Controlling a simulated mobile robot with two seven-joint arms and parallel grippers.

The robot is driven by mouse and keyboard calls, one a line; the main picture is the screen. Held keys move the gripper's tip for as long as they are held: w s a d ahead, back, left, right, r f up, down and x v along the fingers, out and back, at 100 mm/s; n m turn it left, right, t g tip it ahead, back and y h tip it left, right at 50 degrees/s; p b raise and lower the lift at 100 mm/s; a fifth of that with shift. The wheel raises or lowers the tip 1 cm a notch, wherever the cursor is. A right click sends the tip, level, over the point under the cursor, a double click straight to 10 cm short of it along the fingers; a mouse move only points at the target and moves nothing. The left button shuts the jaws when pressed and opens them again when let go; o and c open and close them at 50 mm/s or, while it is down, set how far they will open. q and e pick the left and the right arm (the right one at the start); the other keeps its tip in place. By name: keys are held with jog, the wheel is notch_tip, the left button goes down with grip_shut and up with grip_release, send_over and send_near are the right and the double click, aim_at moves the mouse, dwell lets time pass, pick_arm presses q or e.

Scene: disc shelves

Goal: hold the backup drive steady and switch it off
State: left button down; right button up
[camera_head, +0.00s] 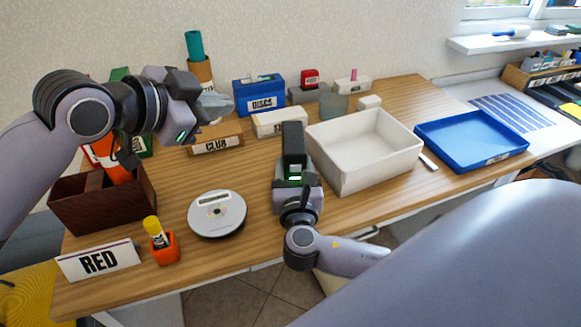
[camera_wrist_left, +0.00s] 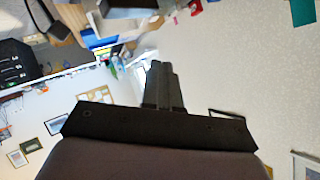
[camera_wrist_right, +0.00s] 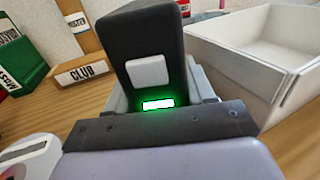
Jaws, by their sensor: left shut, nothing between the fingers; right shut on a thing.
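The backup drive (camera_head: 293,145) is a black upright box on the table, left of the white bin. In the right wrist view the drive (camera_wrist_right: 135,45) shows a pale square button (camera_wrist_right: 147,72) above a lit green bar (camera_wrist_right: 158,103). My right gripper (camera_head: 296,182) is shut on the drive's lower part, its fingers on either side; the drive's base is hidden. My left gripper (camera_head: 201,114) is raised above the table's left half, apart from the drive. In the left wrist view its fingers (camera_wrist_left: 163,80) are together and empty.
A white bin (camera_head: 368,168) stands right of the drive, a blue tray (camera_head: 470,140) beyond it. The CLUB block (camera_head: 216,140) is behind.

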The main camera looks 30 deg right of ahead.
aim_at(291, 168)
pick_arm(q)
jog(key=s+d+f+m+g+y, duration=0.1)
jog(key=s+d+f+m+y, duration=0.1)
jog(key=s, duration=0.6)
notch_tip(291, 168, down, 4)
jog(key=d+y, duration=0.1)
jog(key=y, duration=0.1)
jog(key=shift+d+r+m+g+y, duration=0.2)
jog(key=shift+d+m+g+y, duration=0.1)
jog(key=shift+d+g+y, duration=0.1)
jog(key=x, duration=1)
jog(key=shift+w, duration=0.15)
